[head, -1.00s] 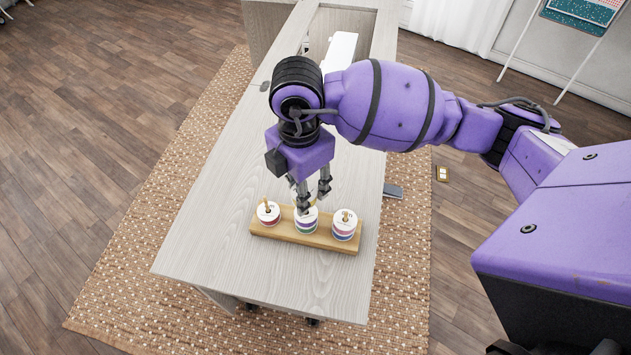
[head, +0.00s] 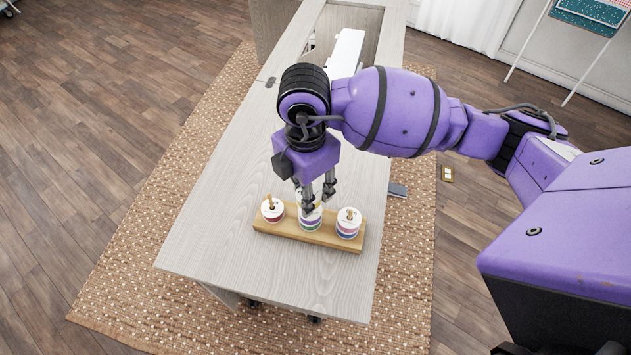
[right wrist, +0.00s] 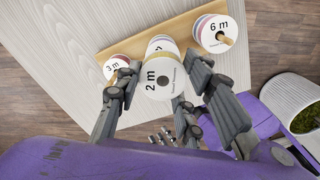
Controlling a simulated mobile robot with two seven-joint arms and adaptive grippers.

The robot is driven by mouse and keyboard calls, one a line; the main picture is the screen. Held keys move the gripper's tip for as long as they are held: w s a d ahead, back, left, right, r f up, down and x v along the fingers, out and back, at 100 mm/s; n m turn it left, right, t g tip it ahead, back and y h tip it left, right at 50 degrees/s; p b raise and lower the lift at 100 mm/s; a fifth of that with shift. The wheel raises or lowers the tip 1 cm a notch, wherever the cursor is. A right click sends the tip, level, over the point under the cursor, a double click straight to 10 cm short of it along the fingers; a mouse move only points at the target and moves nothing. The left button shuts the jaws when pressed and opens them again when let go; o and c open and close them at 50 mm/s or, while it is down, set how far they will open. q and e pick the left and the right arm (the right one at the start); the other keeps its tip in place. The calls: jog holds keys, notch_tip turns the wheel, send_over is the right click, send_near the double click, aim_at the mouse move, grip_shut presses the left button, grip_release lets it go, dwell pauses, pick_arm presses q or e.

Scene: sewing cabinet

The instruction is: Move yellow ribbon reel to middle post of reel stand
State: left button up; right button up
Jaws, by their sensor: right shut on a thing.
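My right gripper (head: 318,205) is shut on a white-faced reel marked 2 m (right wrist: 161,80), which I take as the yellow ribbon reel; its ribbon colour is hardly visible. It is held over the middle of the wooden reel stand (head: 287,230). Other reel rims (right wrist: 161,45) show beyond it at the middle place, which also shows in the head view (head: 310,223). No post tip shows in the held reel's hole. The fingers and held reel hide the middle post, so I cannot tell if it is threaded on.
A reel marked 3 m (right wrist: 114,66) sits on the left post. A reel marked 6 m (right wrist: 217,34) sits on the right post. Both stand close beside the gripper. The pale cabinet top (head: 215,215) is clear left of the stand. A planter (right wrist: 290,100) shows low on the right.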

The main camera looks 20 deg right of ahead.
jog(key=shift+f, duration=1.4)
jog(key=o, duration=1.1)
jog(key=shift+r, duration=0.15)
notch_tip(320, 180, up, 12)
